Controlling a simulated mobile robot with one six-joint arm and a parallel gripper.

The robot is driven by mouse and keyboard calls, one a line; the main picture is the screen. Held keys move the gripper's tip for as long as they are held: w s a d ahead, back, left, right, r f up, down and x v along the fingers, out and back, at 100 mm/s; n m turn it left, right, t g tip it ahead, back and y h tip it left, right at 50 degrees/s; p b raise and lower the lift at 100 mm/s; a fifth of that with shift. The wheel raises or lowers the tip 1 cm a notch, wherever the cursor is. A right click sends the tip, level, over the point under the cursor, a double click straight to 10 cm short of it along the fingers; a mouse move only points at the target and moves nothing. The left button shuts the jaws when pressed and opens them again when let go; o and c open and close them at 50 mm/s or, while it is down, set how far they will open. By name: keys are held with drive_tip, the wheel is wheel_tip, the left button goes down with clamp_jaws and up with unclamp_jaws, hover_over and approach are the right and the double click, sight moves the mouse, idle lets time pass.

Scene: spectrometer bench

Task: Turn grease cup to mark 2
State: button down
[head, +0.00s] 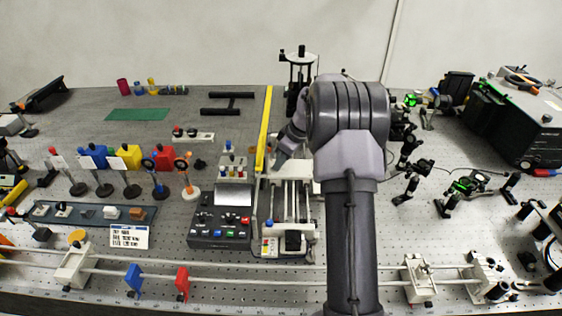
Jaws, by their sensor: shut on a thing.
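My gripper (277,163) is small and partly covered by my own arm. It reaches down at the rear left end of a light-coloured rail stage (307,195). It is shut on a small part there, taken to be the grease cup, which the jaws and wrist hide. The marks on the cup cannot be made out, so its setting cannot be told. The stage has parallel rails and a dark block (293,241) at its front end.
A control box (220,228) with knobs stands just left of the stage. A yellow bar (263,130) runs behind it. A black post stand (299,68) rises at the back. Optics on posts (465,190) crowd the right; filter holders (130,178) stand left.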

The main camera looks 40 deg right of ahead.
drive_tip(key=m+b, duration=0.1)
drive_tip(key=m, duration=0.1)
drive_tip(key=m+h+b, duration=0.1)
drive_tip(key=shift+s+a+m, duration=0.1)
drive_tip(key=shift+a+m, duration=0.1)
drive_tip(key=shift+m, duration=0.2)
drive_tip(key=shift+a+m+h, duration=0.2)
drive_tip(key=shift+m+h, duration=0.7)
drive_tip(key=shift+m, duration=0.8)
drive_tip(key=c, duration=1.3)
unclamp_jaws()
drive_tip(key=shift+c, duration=0.2)
